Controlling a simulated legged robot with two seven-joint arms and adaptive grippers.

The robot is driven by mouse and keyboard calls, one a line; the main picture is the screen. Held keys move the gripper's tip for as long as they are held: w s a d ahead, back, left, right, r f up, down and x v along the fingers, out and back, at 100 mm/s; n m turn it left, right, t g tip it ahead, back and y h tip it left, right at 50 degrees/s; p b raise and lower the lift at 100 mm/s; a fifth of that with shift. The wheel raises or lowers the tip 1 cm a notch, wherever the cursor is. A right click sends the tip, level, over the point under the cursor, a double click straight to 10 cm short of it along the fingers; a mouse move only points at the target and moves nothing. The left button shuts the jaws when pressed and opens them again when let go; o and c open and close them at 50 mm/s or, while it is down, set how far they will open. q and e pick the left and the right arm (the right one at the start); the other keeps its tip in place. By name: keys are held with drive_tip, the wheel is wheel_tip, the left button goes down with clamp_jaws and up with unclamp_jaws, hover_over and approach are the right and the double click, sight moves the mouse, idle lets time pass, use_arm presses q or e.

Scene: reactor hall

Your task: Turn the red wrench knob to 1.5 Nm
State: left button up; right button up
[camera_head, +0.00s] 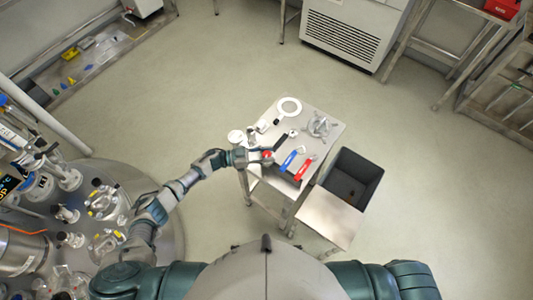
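The red wrench (303,170) lies on the small metal table, right of a blue wrench (290,159). Its knob is too small to make out. My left gripper (263,157) is over the table's left part, left of the blue wrench and apart from the red wrench. A small round red spot (267,154) shows at the gripper's tip; I cannot tell whether it is held. The fingers are too small to read as open or shut. My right gripper is not in view; only its upper arm shows at the bottom right.
A dark open bin (366,167) stands right.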

use_arm(q)
drive_tip(key=shift+o, duration=1.2)
drive_tip(key=s+a, duration=0.1)
drive_tip(key=a, duration=1.1)
drive_tip(key=shift+s, duration=0.2)
